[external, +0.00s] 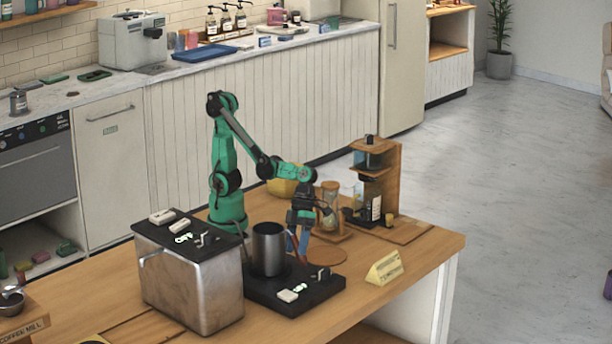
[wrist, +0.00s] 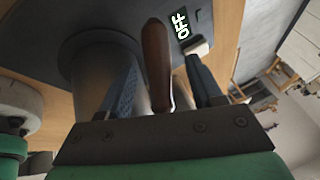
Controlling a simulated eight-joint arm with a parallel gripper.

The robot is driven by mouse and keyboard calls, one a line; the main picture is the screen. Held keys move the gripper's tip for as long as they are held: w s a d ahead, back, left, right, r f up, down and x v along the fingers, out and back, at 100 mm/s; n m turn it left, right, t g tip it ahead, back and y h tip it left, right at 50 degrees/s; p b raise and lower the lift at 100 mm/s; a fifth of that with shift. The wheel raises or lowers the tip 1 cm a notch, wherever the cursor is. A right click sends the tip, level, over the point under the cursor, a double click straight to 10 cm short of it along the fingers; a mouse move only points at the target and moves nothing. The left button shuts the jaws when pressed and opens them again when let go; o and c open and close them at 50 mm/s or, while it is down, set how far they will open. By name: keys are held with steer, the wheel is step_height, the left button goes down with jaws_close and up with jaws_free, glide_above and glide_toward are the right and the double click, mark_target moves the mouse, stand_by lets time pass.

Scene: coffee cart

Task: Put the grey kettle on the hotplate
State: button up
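The grey kettle (external: 268,250) is a tall open-topped cylinder with a brown handle (wrist: 156,60). It stands upright on the black hotplate (external: 262,294), which bears a lit label and a light switch. In the wrist view the kettle's grey body (wrist: 92,82) is at the left, over the dark hotplate top (wrist: 205,12), where the label reads OFF. My gripper (external: 300,248) is at the kettle's right side. In the wrist view my gripper (wrist: 160,65) has its two fingers apart, one on each side of the handle, with gaps showing. The kettle's far side is hidden.
A steel box with a black top (external: 190,285) stands just left of the hotplate. An hourglass (external: 331,205) and a wooden stand with a bottle (external: 378,190) are behind at the right. A yellow sign (external: 385,268) sits to the right. Bare table lies in front of it.

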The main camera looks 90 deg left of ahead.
steer(key=shift+r, duration=0.1)
steer(key=v, duration=1.2)
steer(key=w+a+f+n+t+y, duration=0.1)
steer(key=a+n, duration=0.4)
steer(key=n, duration=0.5)
steer(key=w+a+f+n+t+y, duration=0.2)
steer(key=a+n+t, duration=0.3)
steer(key=n, duration=0.5)
steer(key=w+a+f+n+t+y, duration=0.2)
steer(key=a+n, duration=0.3)
steer(key=n, duration=0.5)
steer(key=shift+w+f+t, duration=0.65)
steer(key=shift+f+t, duration=0.05)
